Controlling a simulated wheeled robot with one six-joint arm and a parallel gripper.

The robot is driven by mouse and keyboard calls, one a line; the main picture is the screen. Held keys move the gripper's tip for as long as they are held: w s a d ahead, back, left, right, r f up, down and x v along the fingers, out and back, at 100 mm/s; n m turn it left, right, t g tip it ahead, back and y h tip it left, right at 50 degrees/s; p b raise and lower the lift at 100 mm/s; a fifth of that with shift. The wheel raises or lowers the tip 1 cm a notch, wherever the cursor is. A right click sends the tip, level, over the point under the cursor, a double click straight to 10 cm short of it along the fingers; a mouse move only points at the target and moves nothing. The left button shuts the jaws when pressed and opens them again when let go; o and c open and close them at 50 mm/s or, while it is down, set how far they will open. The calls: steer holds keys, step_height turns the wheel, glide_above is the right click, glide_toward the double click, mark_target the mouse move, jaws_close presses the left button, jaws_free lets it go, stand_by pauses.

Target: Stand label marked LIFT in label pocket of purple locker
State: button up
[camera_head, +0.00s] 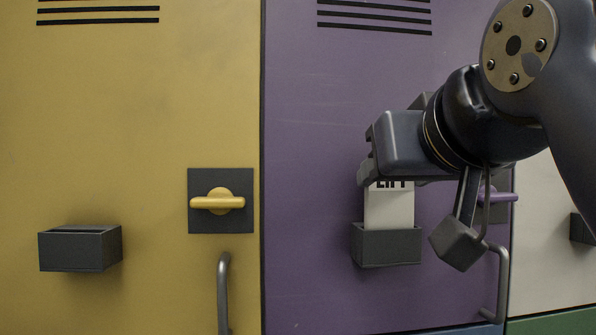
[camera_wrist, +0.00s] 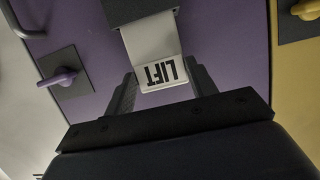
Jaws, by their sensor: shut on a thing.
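The white label marked LIFT (camera_head: 390,207) stands upright with its lower end in the dark label pocket (camera_head: 387,246) on the purple locker (camera_head: 320,160). My gripper (camera_head: 376,178) is at the label's top edge and shut on it, covering part of the lettering. In the wrist view the label (camera_wrist: 153,55) lies between the two fingers (camera_wrist: 160,88), and its far end meets the pocket (camera_wrist: 140,10). How deep the label sits inside the pocket is hidden.
A yellow locker (camera_head: 150,120) with an empty-looking pocket (camera_head: 80,250), a yellow latch (camera_head: 218,202) and a grey handle (camera_head: 223,290) stands at left. The purple latch (camera_head: 500,196) and handle (camera_head: 500,285) are close to my wrist. A white locker (camera_head: 545,200) is at right.

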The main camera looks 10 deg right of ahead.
mark_target(392, 205)
steer(key=shift+f+b, duration=1.2)
steer(key=shift+f, duration=0.35)
steer(key=o, duration=1)
steer(key=shift+o, duration=0.2)
steer(key=shift+r, duration=0.15)
